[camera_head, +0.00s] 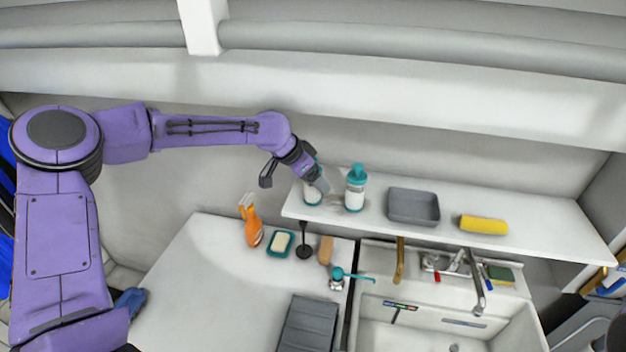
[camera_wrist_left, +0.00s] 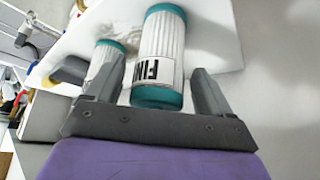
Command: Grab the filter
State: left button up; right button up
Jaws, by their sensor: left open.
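A white ribbed filter with teal ends (camera_wrist_left: 163,50) and a black-lettered label, partly readable as "FIN", fills the middle of the left wrist view. In the head view the filter (camera_head: 311,198) stands at the left end of the shelf, partly hidden by my gripper. My left gripper (camera_head: 322,186) is open, with one finger on each side of the filter in the wrist view (camera_wrist_left: 158,72). I cannot tell if the fingers touch it. My right gripper is not in view.
The white shelf (camera_head: 542,217) also bears a grey tray (camera_head: 413,206) and a yellow item (camera_head: 483,224). Below are a sink (camera_head: 440,310) and a counter (camera_head: 200,290) with an orange spray bottle (camera_head: 252,226), soap dish and brushes. The wall is close behind the shelf.

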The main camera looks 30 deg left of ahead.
pick_arm(q)
jog(key=shift+c, duration=0.6)
jog(key=shift+s, duration=0.1)
jog(key=c, duration=1)
